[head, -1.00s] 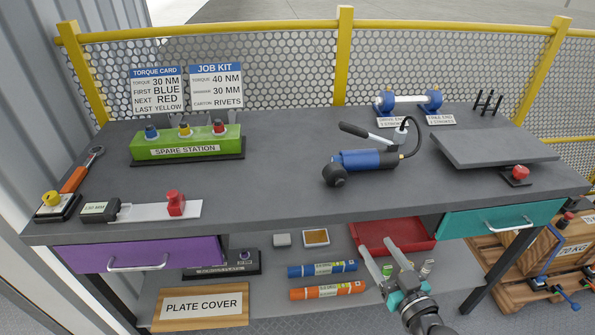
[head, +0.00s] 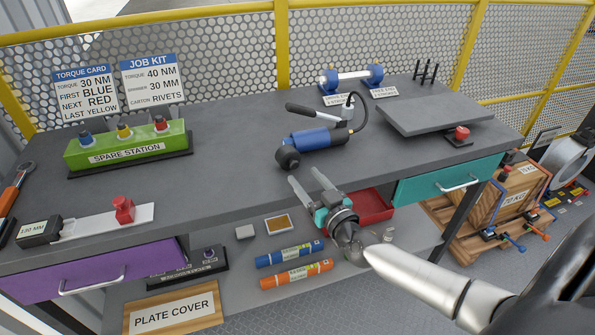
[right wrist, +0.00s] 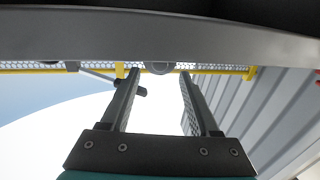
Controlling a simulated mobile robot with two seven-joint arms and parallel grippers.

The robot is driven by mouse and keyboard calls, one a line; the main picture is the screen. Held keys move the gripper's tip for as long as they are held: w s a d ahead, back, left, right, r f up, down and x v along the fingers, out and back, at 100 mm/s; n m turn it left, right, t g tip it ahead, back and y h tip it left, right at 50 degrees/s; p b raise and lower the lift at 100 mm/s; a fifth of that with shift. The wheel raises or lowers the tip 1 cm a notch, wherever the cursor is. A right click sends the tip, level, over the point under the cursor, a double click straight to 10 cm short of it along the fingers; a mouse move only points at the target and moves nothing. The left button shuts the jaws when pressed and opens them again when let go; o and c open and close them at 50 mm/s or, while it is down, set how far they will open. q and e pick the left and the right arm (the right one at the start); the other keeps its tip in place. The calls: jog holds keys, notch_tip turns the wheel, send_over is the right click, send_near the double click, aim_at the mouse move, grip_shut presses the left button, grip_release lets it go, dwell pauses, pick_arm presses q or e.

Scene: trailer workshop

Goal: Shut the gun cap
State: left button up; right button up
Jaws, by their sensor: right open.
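The blue gun (head: 318,138) lies on the grey bench top, with a silver-and-black lever above it and a black hose at its right end. Its dark round cap (head: 288,158) is at the left end; I cannot tell how far open it is. My right gripper (head: 304,176) is open and empty at the bench's front edge, just in front of the cap and apart from it. In the right wrist view its two fingers (right wrist: 159,72) are spread, with a grey round shape beyond them, partly hidden by the bench edge. My left gripper is not in view.
The bench top (head: 225,185) is clear around the gun. A green spare station (head: 125,151) stands left, a raised grey plate (head: 440,112) and red button (head: 462,133) right. A teal drawer (head: 420,187) and red tray (head: 375,206) are below.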

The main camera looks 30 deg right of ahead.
aim_at(295, 166)
jog(key=shift+w+d+b, duration=0.15)
jog(key=shift+w+b, duration=0.4)
jog(key=shift+w, duration=1.85)
grip_shut()
